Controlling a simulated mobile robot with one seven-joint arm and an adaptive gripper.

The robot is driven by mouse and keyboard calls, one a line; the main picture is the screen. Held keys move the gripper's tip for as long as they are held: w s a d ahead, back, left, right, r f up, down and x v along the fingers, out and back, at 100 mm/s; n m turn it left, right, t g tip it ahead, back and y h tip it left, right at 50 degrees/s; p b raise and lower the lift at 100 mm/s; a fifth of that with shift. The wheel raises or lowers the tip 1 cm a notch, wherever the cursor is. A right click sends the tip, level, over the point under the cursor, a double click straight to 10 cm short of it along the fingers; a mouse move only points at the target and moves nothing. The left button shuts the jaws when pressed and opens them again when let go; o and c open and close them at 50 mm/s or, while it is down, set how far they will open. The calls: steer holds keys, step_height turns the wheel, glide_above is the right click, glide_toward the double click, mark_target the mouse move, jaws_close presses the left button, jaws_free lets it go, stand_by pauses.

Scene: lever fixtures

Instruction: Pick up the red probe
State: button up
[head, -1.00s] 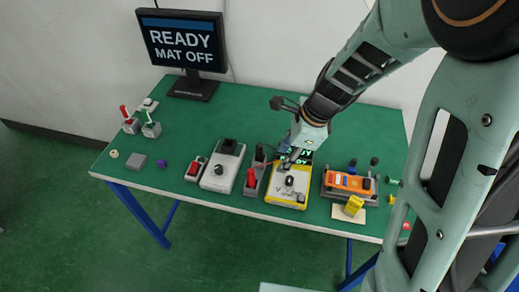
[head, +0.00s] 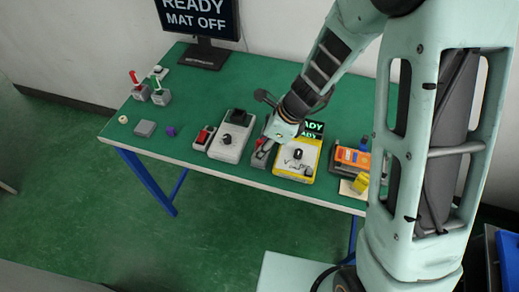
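The red probe (head: 259,143) shows only as a small red patch in its dark grey holder (head: 258,160), just left of the yellow meter (head: 297,158). My gripper (head: 266,151) is pointed down at the holder, right over the probe, and hides most of it. I cannot tell whether the fingers touch the probe or are around it. The fingers are too small and dark to tell open from shut.
A grey box with a knob (head: 227,140) and a red rocker switch (head: 203,135) stand to the left. An orange device (head: 352,156) and a yellow block (head: 361,182) are at the right. Two lever switches (head: 160,95) (head: 137,90) stand at the far left. The table's (head: 195,85) back middle is clear.

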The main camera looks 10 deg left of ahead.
steer(key=shift+a+f, duration=0.25)
steer(key=shift+f, duration=0.35)
jaws_close()
steer(key=shift+r, duration=0.25)
